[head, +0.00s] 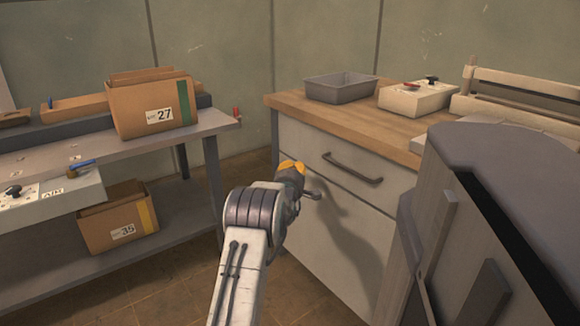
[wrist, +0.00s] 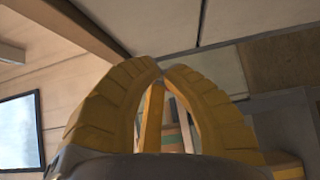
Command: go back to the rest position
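My gripper (head: 291,167) is at the end of my raised arm in the head view, in front of the wooden-topped cabinet (head: 335,208). Only background shows through the gap below the tips.
A grey bench (head: 60,165) with a box marked 27 (head: 150,106) stands left; a box marked 35 (head: 118,222) sits on its lower shelf. A grey tray (head: 341,94) and a switch box (head: 417,99) are on the cabinet. A large grey rounded body (head: 500,165) blocks the right.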

